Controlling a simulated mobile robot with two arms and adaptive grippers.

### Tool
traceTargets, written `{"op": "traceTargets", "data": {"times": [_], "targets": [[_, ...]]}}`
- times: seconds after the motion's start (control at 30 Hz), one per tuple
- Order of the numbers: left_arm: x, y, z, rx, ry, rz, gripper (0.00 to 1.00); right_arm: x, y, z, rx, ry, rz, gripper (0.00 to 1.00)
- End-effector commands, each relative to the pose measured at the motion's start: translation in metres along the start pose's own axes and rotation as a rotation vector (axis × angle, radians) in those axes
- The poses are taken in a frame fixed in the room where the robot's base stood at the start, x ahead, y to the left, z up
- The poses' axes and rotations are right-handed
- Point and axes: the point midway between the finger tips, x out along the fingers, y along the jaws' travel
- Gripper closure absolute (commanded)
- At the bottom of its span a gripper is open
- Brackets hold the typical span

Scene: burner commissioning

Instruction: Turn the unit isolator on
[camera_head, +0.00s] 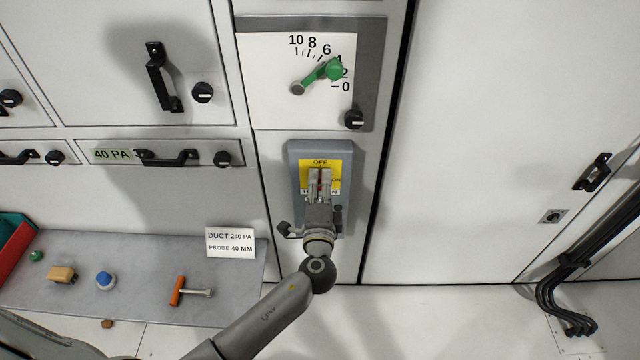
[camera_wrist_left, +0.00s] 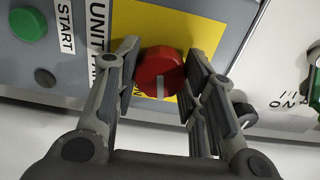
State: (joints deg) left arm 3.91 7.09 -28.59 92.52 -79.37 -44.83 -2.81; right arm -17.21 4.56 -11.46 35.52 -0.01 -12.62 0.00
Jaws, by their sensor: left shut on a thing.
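The unit isolator is a grey box (camera_head: 298,153) on the panel with a yellow plate (camera_head: 320,162) marked OFF at its top; more lettering on the plate is partly covered. Its red round knob (camera_wrist_left: 160,74) has a white mark that shows in the left wrist view. My left gripper (camera_head: 319,180) is shut on the red knob, with one finger on either side of it in the left wrist view (camera_wrist_left: 158,80). In the head view the fingers hide most of the knob and the lower box. My right gripper is not in view.
A green START button (camera_wrist_left: 28,24) sits beside the isolator plate. A gauge (camera_head: 270,75) with a green pointer is above. A grey shelf (camera_head: 135,290) at lower left holds a screwdriver-like orange-handled tool (camera_head: 190,291) and a blue-topped item (camera_head: 105,281). Black cables (camera_head: 590,250) run at right.

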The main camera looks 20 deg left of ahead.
Motion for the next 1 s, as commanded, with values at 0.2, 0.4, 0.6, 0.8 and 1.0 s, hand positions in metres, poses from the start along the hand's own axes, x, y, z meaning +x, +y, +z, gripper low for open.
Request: {"op": "traceTargets", "data": {"times": [0.2, 0.4, 0.6, 0.8, 1.0], "targets": [[-0.0003, -0.0004, -0.0006, 0.138, 0.001, 0.001, 0.86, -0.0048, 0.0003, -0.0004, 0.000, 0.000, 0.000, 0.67], [-0.0003, -0.0001, -0.0007, 0.215, 0.001, 0.000, 0.86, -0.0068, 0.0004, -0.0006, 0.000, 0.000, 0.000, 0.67], [-0.0004, 0.0005, -0.0007, 0.250, 0.001, 0.001, 0.86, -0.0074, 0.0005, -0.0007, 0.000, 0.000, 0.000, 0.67], [-0.0004, 0.0009, -0.0007, 0.256, 0.002, 0.001, 0.86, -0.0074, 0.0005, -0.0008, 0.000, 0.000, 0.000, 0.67], [-0.0005, 0.0011, -0.0007, 0.256, 0.002, 0.001, 0.86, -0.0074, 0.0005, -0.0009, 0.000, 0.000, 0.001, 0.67]]}}
